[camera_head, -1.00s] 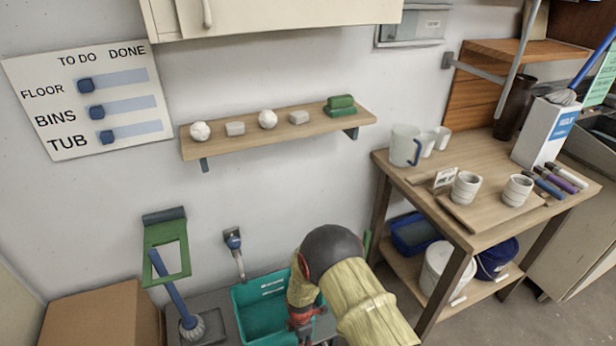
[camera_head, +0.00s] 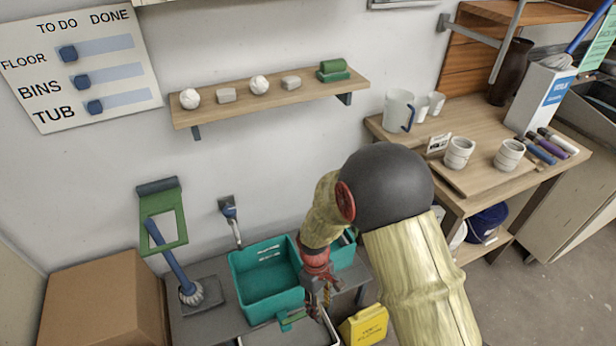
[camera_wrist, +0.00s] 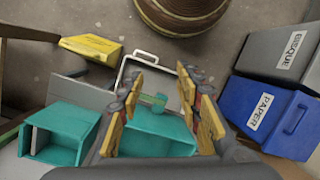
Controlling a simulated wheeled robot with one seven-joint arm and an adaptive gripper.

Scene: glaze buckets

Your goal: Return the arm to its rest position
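My gripper (camera_head: 320,290) hangs from my bent arm, in front of the teal tubs in the head view. In the wrist view my gripper (camera_wrist: 160,82) has its two yellow-padded fingers spread well apart. Nothing is held between them. Beyond the fingers lies a white-rimmed tray (camera_wrist: 153,58) with a small green object (camera_wrist: 154,102) at it. The tray (camera_head: 262,338) also shows at the bottom of the head view, partly cut off. My forearm hides part of the bench and the area behind it.
A teal tub (camera_head: 252,298) stands beside my gripper. A yellow sign (camera_head: 366,326) is right of it. A cardboard box (camera_head: 105,305) stands at left. The wooden table (camera_head: 450,120) at right holds cups and a jug. In the wrist view, blue (camera_wrist: 268,112) and grey (camera_wrist: 285,55) bins stand at right.

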